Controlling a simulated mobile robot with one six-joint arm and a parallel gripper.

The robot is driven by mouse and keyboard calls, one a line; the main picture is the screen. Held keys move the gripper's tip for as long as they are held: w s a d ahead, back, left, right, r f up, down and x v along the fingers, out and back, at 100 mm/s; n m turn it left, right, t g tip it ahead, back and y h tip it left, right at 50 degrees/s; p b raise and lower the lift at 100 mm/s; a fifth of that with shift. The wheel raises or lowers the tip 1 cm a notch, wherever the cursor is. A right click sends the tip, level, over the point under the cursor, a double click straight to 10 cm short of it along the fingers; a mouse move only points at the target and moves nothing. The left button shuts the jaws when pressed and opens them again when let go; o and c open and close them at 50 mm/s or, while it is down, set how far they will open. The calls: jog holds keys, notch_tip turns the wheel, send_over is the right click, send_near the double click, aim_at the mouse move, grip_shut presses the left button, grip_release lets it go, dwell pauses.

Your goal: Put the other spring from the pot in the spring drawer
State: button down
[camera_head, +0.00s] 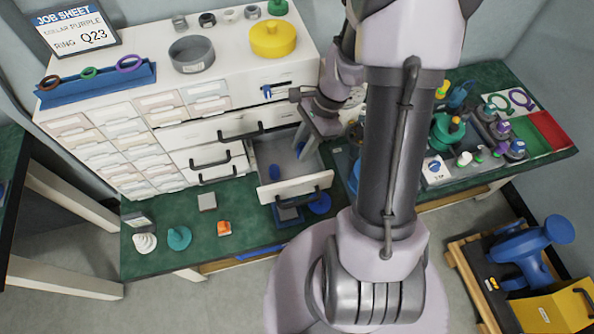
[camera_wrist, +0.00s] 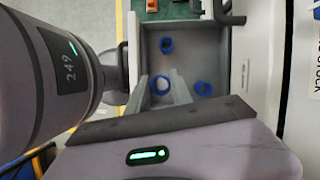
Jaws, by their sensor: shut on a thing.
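The open drawer (camera_head: 318,183) sticks out of the white cabinet, and its grey inside shows in the wrist view (camera_wrist: 185,65). My gripper (camera_wrist: 162,88) is shut on another blue spring (camera_wrist: 161,84), over the drawer. In the head view my gripper (camera_head: 303,148) points down into the drawer; whether the held spring touches the floor is unclear. A grey round pot (camera_head: 192,55) stands on the cabinet top; its contents are hard to make out.
The green bench (camera_head: 155,258) holds several small parts in front. A tray of coloured parts (camera_head: 490,125) stands at right, beyond my arm.

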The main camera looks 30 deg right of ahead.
notch_tip(320, 180, down, 9)
jog(key=b, duration=0.3)
jog(key=shift+w+a+r+b, duration=0.1)
jog(key=shift+w+r+b, duration=0.1)
jog(key=shift+b, duration=0.15)
jog(key=shift+r, duration=0.2)
jog(key=shift+f, duration=0.1)
jog(key=c, duration=1.1)
grip_release()
jog(key=shift+c, duration=0.2)
jog(key=p+v, duration=0.6)
jog(key=v, duration=0.6)
jog(key=a+r+n+t+h, duration=0.2)
jog(key=a+r+n, duration=0.5)
jog(key=a+r, duration=0.5)
jog(key=s+a+r+n+t, duration=0.3)
jog(key=s+a+r+n, duration=0.4)
jog(key=s+r, duration=0.3)
jog(key=shift+a+r+n+h, duration=0.25)
jog(key=shift+a+n+h, duration=0.05)
